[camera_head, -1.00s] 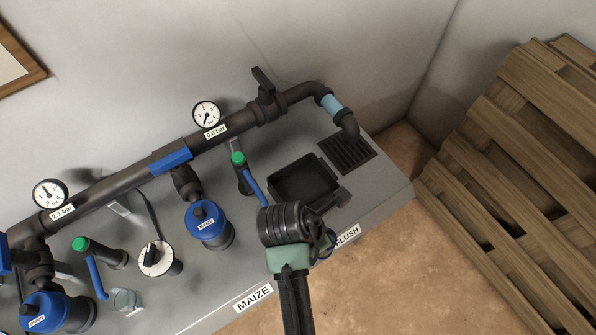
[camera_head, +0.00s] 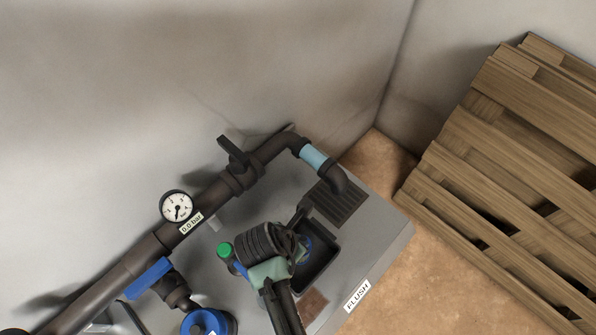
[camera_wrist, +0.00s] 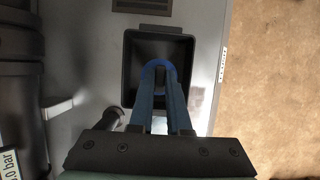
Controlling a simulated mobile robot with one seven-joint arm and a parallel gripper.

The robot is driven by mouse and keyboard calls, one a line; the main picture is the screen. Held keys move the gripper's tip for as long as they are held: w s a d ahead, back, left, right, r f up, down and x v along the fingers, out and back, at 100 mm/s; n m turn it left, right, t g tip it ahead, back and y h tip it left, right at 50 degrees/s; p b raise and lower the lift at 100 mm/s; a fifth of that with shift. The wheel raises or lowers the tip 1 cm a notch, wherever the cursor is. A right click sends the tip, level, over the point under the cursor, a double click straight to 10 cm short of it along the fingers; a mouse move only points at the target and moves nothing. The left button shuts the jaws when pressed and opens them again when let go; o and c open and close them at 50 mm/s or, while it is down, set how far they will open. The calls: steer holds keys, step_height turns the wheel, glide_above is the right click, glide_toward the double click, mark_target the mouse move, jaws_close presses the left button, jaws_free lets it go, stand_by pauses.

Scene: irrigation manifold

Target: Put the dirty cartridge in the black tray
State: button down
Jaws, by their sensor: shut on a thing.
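My gripper (camera_head: 300,252) is over the black tray (camera_head: 323,272), pointing down into it. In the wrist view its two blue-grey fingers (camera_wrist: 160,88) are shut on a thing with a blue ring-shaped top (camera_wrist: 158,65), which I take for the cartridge. A bit of blue also shows between the fingers in the head view. The cartridge's body is hidden below its top, so I cannot see its dirt or whether it touches the tray floor. The black tray (camera_wrist: 187,95) surrounds the fingertips in the wrist view.
A dark drain grate (camera_head: 338,203) lies behind the tray, under the pipe outlet (camera_head: 335,182). A green-capped valve (camera_head: 225,250) stands left of my gripper. A brown patch (camera_head: 313,303) is in front of the tray. Wooden pallets (camera_head: 510,180) stand at right.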

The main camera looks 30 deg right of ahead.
mark_target(306, 258)
steer(key=shift+w+f, duration=0.1)
steer(key=shift+f, duration=2.35)
steer(key=c, duration=0.9)
jaws_free()
